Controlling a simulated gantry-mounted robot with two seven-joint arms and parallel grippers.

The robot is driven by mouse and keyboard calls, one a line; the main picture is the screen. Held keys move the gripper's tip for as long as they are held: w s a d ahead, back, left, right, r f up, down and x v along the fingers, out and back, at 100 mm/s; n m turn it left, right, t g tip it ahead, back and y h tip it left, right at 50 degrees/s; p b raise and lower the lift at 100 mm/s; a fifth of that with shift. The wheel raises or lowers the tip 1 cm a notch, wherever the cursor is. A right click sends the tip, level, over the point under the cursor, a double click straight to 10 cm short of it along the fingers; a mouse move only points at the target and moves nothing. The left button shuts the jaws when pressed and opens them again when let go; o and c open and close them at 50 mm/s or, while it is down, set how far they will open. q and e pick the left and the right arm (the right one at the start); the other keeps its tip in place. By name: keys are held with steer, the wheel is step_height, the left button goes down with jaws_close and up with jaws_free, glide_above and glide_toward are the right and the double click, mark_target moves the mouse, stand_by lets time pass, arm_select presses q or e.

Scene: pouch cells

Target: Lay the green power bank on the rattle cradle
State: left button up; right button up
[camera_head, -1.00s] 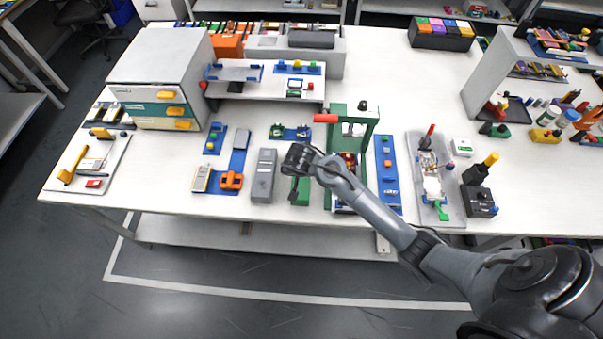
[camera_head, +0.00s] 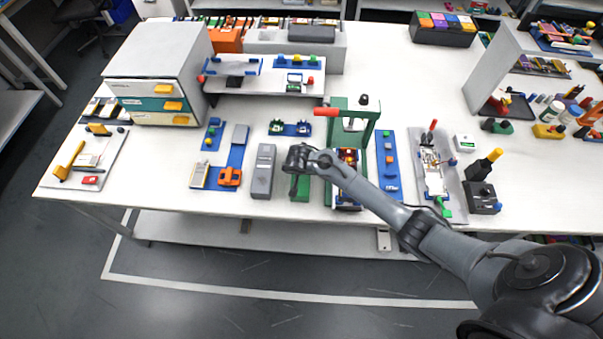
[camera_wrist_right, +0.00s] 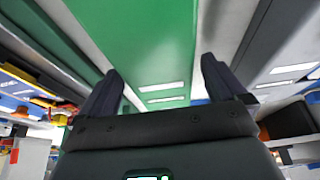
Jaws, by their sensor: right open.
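My right gripper (camera_wrist_right: 160,72) is open, its two dark fingers spread, in the right wrist view. A broad green surface (camera_wrist_right: 145,35) with pale streaks fills the space beyond and between the fingers. In the head view my right gripper (camera_head: 300,168) is over the table's front middle, its fingertips hidden under the wrist. A green piece (camera_head: 300,188) shows just below it; it may be the green power bank, and contact cannot be told. I cannot tell which fixture is the rattle cradle. My left gripper is not in view.
A grey block (camera_head: 264,172) stands just left of my right gripper. A green press (camera_head: 371,118) with a red handle stands to its right, behind my forearm. A blue board (camera_head: 388,165) and a grey tray (camera_head: 453,190) lie further right. A drawer cabinet (camera_head: 160,62) stands at left.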

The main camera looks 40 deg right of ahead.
steer(key=shift+c, duration=0.3)
steer(key=c, duration=1.2)
steer(key=shift+c, duration=0.4)
